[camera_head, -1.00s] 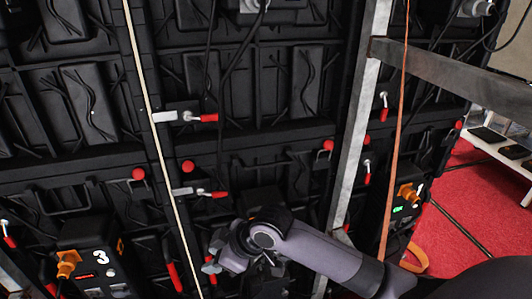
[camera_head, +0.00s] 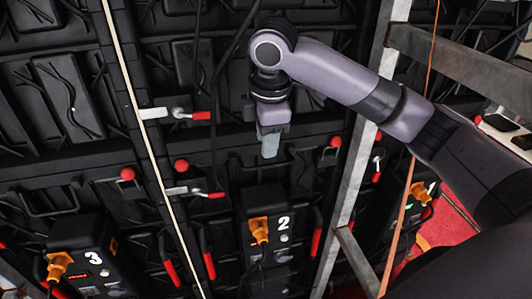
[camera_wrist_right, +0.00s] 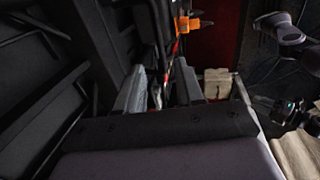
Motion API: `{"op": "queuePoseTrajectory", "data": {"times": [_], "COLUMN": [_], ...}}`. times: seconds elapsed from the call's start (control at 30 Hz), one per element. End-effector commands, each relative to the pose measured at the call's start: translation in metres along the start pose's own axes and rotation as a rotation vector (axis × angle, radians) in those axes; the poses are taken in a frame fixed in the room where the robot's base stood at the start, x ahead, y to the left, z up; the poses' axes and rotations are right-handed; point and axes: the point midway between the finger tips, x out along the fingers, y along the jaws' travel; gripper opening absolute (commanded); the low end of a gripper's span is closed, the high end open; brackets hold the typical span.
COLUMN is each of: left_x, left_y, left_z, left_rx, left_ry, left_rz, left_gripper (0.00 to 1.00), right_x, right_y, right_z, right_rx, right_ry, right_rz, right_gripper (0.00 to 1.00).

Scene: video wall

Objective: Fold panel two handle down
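Panel two's black box (camera_head: 265,240), marked with a white 2 and fitted with an orange plug (camera_head: 259,229), is at the lower centre in the head view. Red-gripped levers stand at its left (camera_head: 210,265) and right (camera_head: 318,235). I cannot tell which part is the named handle. My right gripper (camera_head: 270,144) hangs above the box, pointing down and apart from it. In the right wrist view its two grey fingers (camera_wrist_right: 158,88) are spread, with thin red and silver parts showing between or beyond them. My left gripper is not in view.
Red knobs (camera_head: 181,165) and silver latches with red grips (camera_head: 193,115) stick out from the wall. A pale rope (camera_head: 138,115) and a slanted metal post (camera_head: 357,150) flank the panel. Box three (camera_head: 90,255) stands at left.

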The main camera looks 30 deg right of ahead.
Motion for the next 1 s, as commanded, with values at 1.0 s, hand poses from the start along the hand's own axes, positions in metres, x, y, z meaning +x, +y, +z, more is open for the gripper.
{"op": "queuePoseTrajectory", "data": {"times": [1.0], "left_x": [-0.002], "left_y": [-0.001], "left_z": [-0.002], "left_rx": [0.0], "left_ry": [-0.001], "left_rz": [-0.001], "left_gripper": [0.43], "right_x": [0.062], "right_y": [0.0], "right_z": [0.0], "right_rx": [0.002], "right_ry": [0.002], "right_rz": [0.003], "right_gripper": [0.0]}}
